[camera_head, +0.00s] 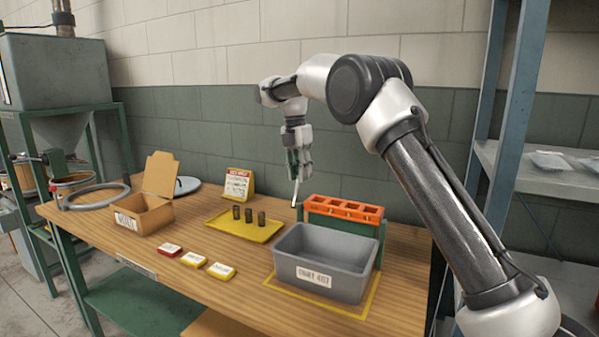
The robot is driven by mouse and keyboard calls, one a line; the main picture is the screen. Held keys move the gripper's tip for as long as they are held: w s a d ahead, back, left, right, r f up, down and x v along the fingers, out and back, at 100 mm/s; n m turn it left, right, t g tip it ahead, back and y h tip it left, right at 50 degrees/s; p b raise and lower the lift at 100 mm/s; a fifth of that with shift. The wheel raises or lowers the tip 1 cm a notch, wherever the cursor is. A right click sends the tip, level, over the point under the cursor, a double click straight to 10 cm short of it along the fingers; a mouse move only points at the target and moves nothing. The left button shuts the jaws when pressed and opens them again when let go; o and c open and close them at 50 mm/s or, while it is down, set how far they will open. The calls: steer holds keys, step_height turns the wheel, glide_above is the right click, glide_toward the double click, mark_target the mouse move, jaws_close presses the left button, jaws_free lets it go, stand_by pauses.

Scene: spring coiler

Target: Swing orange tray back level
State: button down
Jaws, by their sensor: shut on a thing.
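The orange tray (343,207), with a row of square pockets, sits on a dark green stand (381,238) at the back right of the wooden table. Its pockets face up and towards the camera; any small tilt is hard to judge. A thin pale handle (295,192) rises at the tray's left end. My gripper (299,172) points down and is shut on the upper end of this handle. The fingertips are small, and the exact contact is hard to see.
A grey bin (325,249) stands in front of the stand. A yellow tray (224,229) with three dark springs, a sign (238,184), a cardboard box (148,213) and three small labelled blocks (194,259) are to the left. A blue shelf frame (512,117) stands at right.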

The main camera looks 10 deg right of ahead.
steer(key=shift+w+d, duration=0.1)
steer(key=c, duration=1.1)
jaws_free()
steer(key=r, duration=0.7)
steer(key=w+a+r, duration=0.1)
steer(key=r, duration=0.2)
steer(key=shift+r, duration=0.2)
steer(key=shift+s+r, duration=0.1)
steer(key=shift+r, duration=0.6)
steer(key=shift+s, duration=0.1)
